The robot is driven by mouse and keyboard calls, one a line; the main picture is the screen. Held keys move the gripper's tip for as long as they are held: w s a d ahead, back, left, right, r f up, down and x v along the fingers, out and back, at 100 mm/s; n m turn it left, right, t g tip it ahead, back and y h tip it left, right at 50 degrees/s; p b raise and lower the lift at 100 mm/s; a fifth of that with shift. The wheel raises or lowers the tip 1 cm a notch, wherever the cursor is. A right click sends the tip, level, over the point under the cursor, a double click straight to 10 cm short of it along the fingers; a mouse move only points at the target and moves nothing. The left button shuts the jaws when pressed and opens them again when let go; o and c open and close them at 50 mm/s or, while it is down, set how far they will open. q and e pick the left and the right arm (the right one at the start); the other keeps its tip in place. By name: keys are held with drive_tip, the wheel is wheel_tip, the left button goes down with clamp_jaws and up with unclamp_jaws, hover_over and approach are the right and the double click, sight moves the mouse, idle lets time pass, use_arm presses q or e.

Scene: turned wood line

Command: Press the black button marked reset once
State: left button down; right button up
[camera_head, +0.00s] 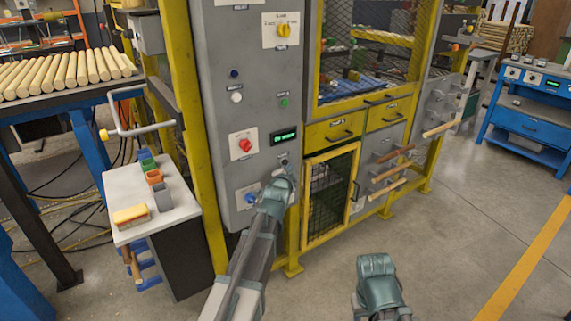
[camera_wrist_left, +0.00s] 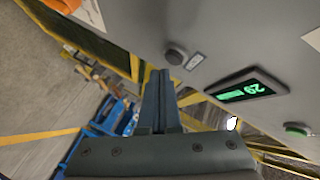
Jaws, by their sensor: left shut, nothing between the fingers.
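The black button (camera_wrist_left: 175,55) is on the grey control panel in the left wrist view, with a small label beside it. The label's text is too small to read. In the head view the button (camera_head: 284,161) shows only as a small dark spot below the green display, just above my left gripper (camera_head: 285,170). My left gripper (camera_wrist_left: 160,75) is shut and empty, its tips close to the button and slightly to one side. I cannot tell whether they touch it. My right gripper (camera_head: 376,268) is low in the head view, away from the panel; its fingers are hidden.
The panel (camera_head: 215,130) also holds a lit green display (camera_head: 284,137), a green button (camera_head: 284,103), a red rotary switch (camera_head: 243,145), a white button (camera_head: 236,97) and a blue knob (camera_head: 249,197). A yellow-framed mesh door (camera_head: 330,195) is right of my left arm.

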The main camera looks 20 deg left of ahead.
use_arm(q)
drive_tip(key=shift+w+a, duration=0.1)
drive_tip(key=shift+w+a, duration=0.2)
drive_tip(key=shift+a, duration=0.05)
drive_tip(key=shift+w+a, duration=0.2)
drive_tip(key=shift+a, duration=0.1)
idle(0.9)
idle(0.4)
drive_tip(key=shift+s+d, duration=0.5)
drive_tip(key=shift+d, duration=0.1)
drive_tip(key=shift+d, duration=0.1)
drive_tip(key=shift+s+d, duration=0.8)
drive_tip(key=shift+d, duration=0.15)
drive_tip(key=shift+s+d, duration=0.75)
drive_tip(key=shift+d, duration=0.2)
